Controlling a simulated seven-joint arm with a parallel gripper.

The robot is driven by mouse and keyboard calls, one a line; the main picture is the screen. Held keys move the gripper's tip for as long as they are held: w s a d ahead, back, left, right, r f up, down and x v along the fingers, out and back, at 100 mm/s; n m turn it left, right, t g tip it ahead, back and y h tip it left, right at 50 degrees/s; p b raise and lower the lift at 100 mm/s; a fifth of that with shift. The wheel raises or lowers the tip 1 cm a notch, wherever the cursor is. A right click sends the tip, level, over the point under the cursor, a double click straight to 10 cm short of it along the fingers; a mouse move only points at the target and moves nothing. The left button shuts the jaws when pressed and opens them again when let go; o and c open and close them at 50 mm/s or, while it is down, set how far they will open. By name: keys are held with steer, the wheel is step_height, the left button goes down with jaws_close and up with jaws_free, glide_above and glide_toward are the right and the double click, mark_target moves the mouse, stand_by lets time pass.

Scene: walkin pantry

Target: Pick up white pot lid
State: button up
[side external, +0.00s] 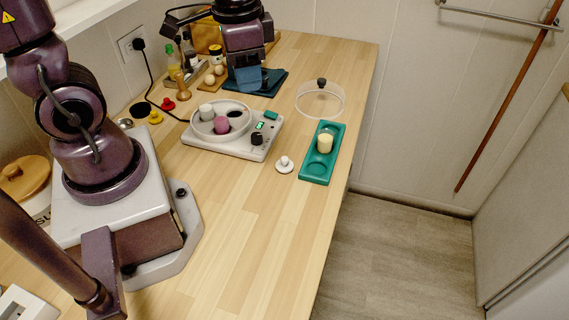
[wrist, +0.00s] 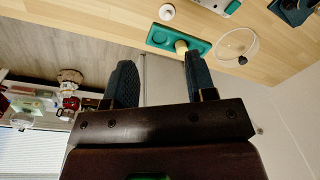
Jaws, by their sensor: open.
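The white pot lid (side external: 285,165) is a small round disc with a knob on top. It lies on the wooden counter between the grey appliance (side external: 257,148) and the green tray (side external: 308,172). The lid also shows near the top edge of the wrist view (wrist: 167,12). My gripper (side external: 248,78) hangs above the counter at the top of the side view, up and left of the lid and well apart from it. In the wrist view, the two dark blue fingers (wrist: 157,72) are spread wide with nothing between them.
The green tray holds a cream cylinder (side external: 325,143). A clear lid with a black knob (side external: 320,100) lies behind it. The appliance carries a white dish with a pink and a pale item. The counter in front of the lid is clear; its right edge drops to the floor.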

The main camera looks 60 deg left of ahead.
steer(key=w+f+m+g, duration=0.2)
steer(key=w+f+m, duration=0.3)
steer(key=f+m, duration=0.45)
steer(key=m+t, duration=0.1)
steer(key=m, duration=0.4)
glide_above(284, 158)
steer(key=shift+h, duration=0.3)
steer(key=f, duration=0.9)
steer(key=shift+d+f, duration=0.35)
steer(key=shift+a+f, duration=0.2)
steer(key=shift+f, duration=1.25)
steer(key=shift+a+f, duration=0.15)
steer(key=shift+f, duration=1.3)
steer(key=c, duration=0.6)
